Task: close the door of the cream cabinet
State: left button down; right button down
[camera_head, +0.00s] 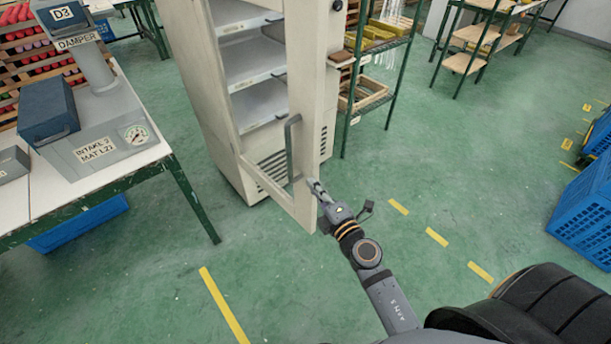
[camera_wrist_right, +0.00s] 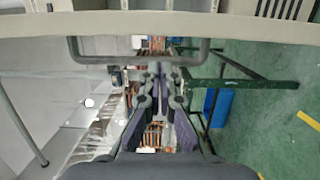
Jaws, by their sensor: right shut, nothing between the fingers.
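The cream cabinet (camera_head: 187,75) stands at the upper middle of the head view, with its shelves showing. Its door (camera_head: 305,85) is open, with its free edge towards me. A grey bar handle (camera_head: 290,150) is on the door and also crosses the wrist view (camera_wrist_right: 100,60). My right gripper (camera_head: 316,186) is shut and empty at the lower part of the door's edge post, just below and right of the handle. Its fingertips (camera_wrist_right: 160,70) appear close to the handle in the wrist view; contact cannot be told. My left gripper is out of view.
A white-topped table (camera_head: 90,190) with grey-blue apparatus (camera_head: 100,135) stands left of the cabinet. A green rack (camera_head: 385,45) stands right behind the door. Blue crates (camera_head: 585,205) are at the far right. Green floor with yellow marks is clear in front.

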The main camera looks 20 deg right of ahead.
aim_at(299, 164)
jog(key=w, duration=0.3)
jog(key=w+a, duration=0.1)
jog(key=w, duration=0.2)
jog(key=w+p, duration=0.1)
jog(key=w, duration=0.2)
jog(key=shift+a, duration=0.25)
